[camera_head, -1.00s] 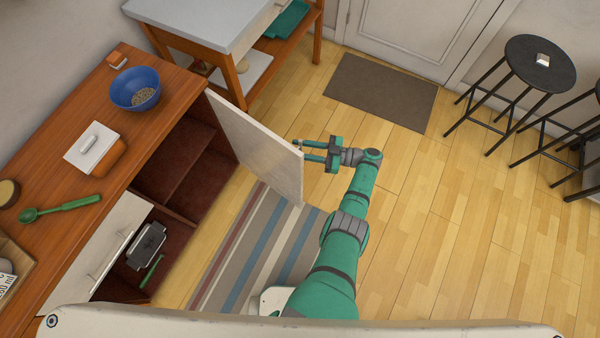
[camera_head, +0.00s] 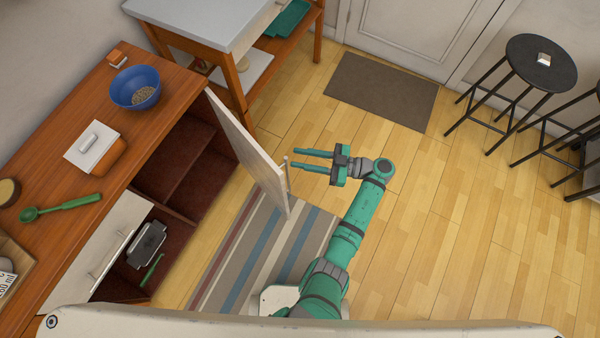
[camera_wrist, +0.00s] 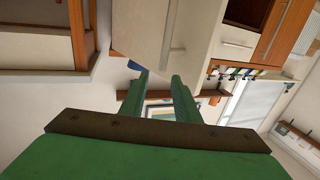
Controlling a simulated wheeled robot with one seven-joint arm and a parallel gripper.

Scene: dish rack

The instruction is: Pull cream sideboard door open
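The cream sideboard door (camera_head: 248,148) stands swung out from the wooden sideboard (camera_head: 90,170), with its inner side towards the head camera. The dark red inside (camera_head: 185,160) is exposed. Its thin bar handle (camera_head: 286,172) shows at the free edge, on the outer side. My gripper (camera_head: 292,158) is open on that outer side, fingers pointing at the door near the handle. In the wrist view the handle (camera_wrist: 174,25) lies beyond the two green fingers (camera_wrist: 160,76), and nothing shows between them. Whether a fingertip touches the door or handle I cannot tell.
Another cream front (camera_head: 108,238) with a bar handle is at the lower left. A blue bowl (camera_head: 135,88), a butter dish (camera_head: 95,148) and a green ladle (camera_head: 60,206) are on the top. A grey-topped cart (camera_head: 205,22) stands behind. Floor right of my arm is clear up to the stools (camera_head: 540,62).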

